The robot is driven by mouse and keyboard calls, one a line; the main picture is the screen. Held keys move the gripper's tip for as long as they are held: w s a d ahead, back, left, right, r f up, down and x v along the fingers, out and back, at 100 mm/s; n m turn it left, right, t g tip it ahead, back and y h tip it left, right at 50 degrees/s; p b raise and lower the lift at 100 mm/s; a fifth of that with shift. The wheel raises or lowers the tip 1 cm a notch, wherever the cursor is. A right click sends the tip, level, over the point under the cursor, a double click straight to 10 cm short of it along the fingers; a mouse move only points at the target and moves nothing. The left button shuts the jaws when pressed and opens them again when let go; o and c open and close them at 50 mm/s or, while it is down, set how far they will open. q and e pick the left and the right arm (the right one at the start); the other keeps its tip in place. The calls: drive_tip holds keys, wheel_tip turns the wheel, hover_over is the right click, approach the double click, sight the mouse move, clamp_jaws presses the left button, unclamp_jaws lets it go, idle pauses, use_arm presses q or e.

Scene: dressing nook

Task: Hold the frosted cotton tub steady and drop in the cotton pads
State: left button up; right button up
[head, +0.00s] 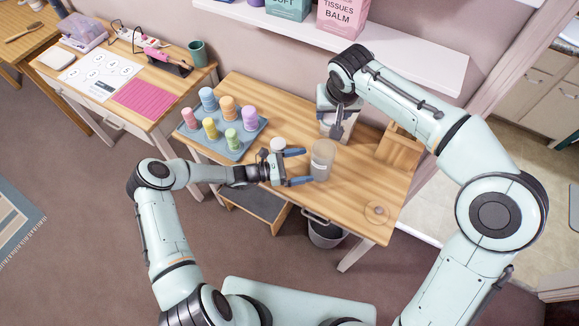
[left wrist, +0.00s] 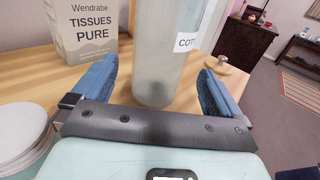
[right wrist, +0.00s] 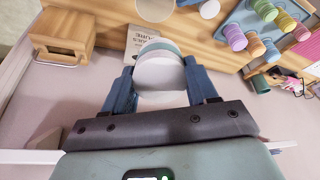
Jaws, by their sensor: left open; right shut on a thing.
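The frosted cotton tub (head: 322,160) stands upright on the wooden table. My left gripper (head: 298,167) is open, its blue fingers on either side of the tub, which shows between them in the left wrist view (left wrist: 158,50). Contact is not clear. My right gripper (head: 340,128) is shut on a short stack of cotton pads (right wrist: 160,72), behind the tub and above the table. A second pale stack of pads (head: 278,144) sits on the table left of the tub, beside my left gripper; it also shows in the left wrist view (left wrist: 22,135). A round wooden lid (head: 377,211) lies at the front right.
A tissue box (left wrist: 85,28) stands behind the tub, mostly hidden by my right gripper in the head view. A wooden box (head: 400,150) is at the table's right end. A blue tray (head: 240,152) of coloured rollers is at left. A shelf (head: 420,65) overhangs the back.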

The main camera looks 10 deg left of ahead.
sight(323, 162)
use_arm(q)
drive_tip(key=x, duration=0.7)
drive_tip(key=shift+d, duration=0.1)
